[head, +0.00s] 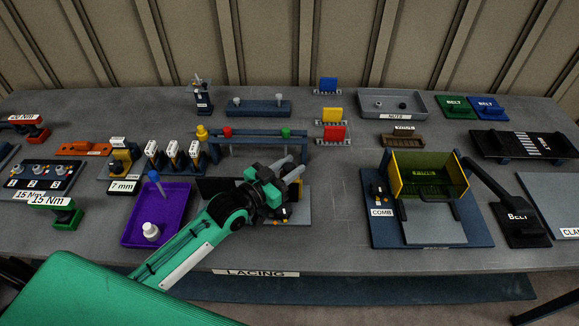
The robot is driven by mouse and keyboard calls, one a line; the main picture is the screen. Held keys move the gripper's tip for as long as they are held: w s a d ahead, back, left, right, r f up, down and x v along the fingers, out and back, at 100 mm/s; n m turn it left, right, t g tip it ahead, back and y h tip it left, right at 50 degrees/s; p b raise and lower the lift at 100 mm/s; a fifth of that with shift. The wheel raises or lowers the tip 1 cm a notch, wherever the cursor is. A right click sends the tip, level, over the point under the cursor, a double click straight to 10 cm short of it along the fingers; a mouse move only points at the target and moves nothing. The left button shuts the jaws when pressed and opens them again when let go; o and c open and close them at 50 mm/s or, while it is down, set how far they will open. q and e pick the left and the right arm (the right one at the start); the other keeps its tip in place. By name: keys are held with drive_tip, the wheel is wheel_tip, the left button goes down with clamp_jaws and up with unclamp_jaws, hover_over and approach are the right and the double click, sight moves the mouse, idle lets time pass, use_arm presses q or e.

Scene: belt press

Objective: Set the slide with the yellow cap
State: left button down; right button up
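A small yellow cap (202,131) shows at the left end of a dark blue rail stand (258,152). The same stand carries a red cap (227,132) and a green cap (286,132). Whether each cap sits on its own slide is too small to tell. My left gripper (292,174), on a green and black arm, is in front of the stand and right of the yellow cap, over a grey and black fixture (296,207) that it partly hides. Its grey fingers point up and right; I cannot tell their gap or any held thing. My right gripper is out of view.
A purple tray (175,231) with a white bottle lies left of my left arm. Several labelled white-topped blocks (172,155) stand behind it. A blue COMB press (377,229) stands at the right. The table between the fixture and the press is clear.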

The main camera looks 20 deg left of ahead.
use_arm(q)
drive_tip(key=d, duration=0.1)
drive_tip(key=w+d+p, duration=0.1)
drive_tip(key=d, duration=0.3)
drive_tip(key=shift+w+d, duration=0.25)
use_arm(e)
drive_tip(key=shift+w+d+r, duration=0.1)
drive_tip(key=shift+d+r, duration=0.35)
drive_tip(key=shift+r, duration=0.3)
use_arm(q)
drive_tip(key=c, duration=1.2)
unclamp_jaws()
drive_tip(key=shift+c, duration=0.2)
drive_tip(key=shift+o, duration=0.6)
drive_tip(key=shift+w+d, duration=0.15)
drive_tip(key=shift+d, duration=0.05)
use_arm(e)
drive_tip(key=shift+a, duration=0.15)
use_arm(q)
drive_tip(key=shift+a, duration=0.1)
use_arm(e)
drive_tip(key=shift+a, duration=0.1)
